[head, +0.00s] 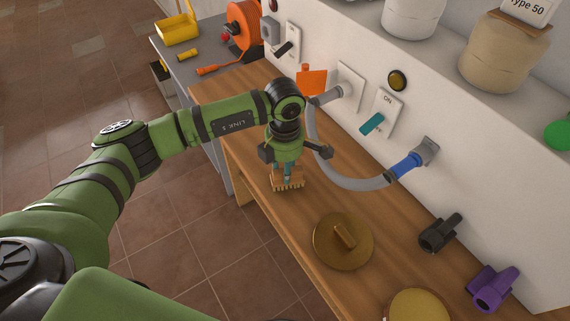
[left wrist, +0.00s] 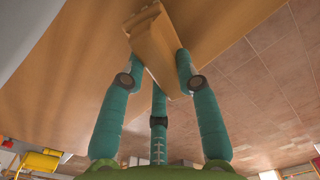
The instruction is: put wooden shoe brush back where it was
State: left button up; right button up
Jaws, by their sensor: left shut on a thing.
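The wooden shoe brush (head: 288,182) is at the front edge of the wooden bench top (head: 262,200), bristles down. My left gripper (head: 288,170) comes down over it from above and is shut on it. In the left wrist view the brush (left wrist: 153,45) sits between the teal fingers of my left gripper (left wrist: 155,75), tilted in the picture. Whether the bristles touch the wood or hang just above it, I cannot tell. My right gripper is not in view.
A round brown lid (head: 343,241) lies on the bench to the right of the brush. A grey hose (head: 345,181) loops from the white wall behind my gripper. Black (head: 440,233) and purple (head: 494,288) fittings stand further right. Floor tiles lie beyond the front edge.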

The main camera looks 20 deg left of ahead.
pick_arm(q)
jog(key=shift+f+b, duration=0.2)
jog(key=shift+b, duration=0.1)
jog(key=o, duration=1)
jog(key=shift+r, duration=0.1)
jog(key=shift+r+p, duration=0.3)
jog(key=shift+p, duration=0.15)
jog(key=shift+w+r+b, duration=0.1)
jog(key=shift+r+b, duration=0.25)
jog(key=shift+b, duration=0.05)
notch_tip(320, 180, up, 11)
jog(key=b, duration=0.2)
jog(key=shift+b, duration=0.4)
